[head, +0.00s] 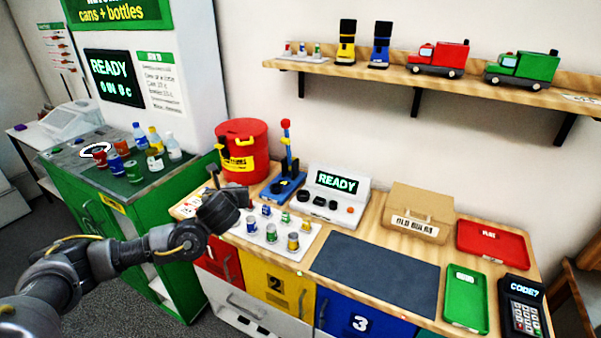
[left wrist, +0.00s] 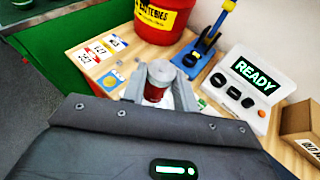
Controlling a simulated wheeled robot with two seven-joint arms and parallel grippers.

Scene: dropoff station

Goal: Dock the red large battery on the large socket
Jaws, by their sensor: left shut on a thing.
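My left gripper (head: 213,180) is above the left end of the wooden counter, in front of the red bin. In the left wrist view its grey fingers (left wrist: 157,88) are shut on the red battery (left wrist: 154,93), a cylinder with a silver top, which points up. In the head view I cannot make out the battery. The white tester (head: 335,197) reads READY and has three dark round sockets (head: 318,202) along its front; they show in the left wrist view (left wrist: 234,92) too, right of the gripper and apart from it. My right gripper is not in view.
A white tray (head: 268,246) with several small batteries lies in front of the tester. A blue lever device (head: 285,182) stands between the red bin (head: 243,150) and the tester. A cardboard box (head: 418,208) is to the right. The dark mat (head: 375,272) is bare.

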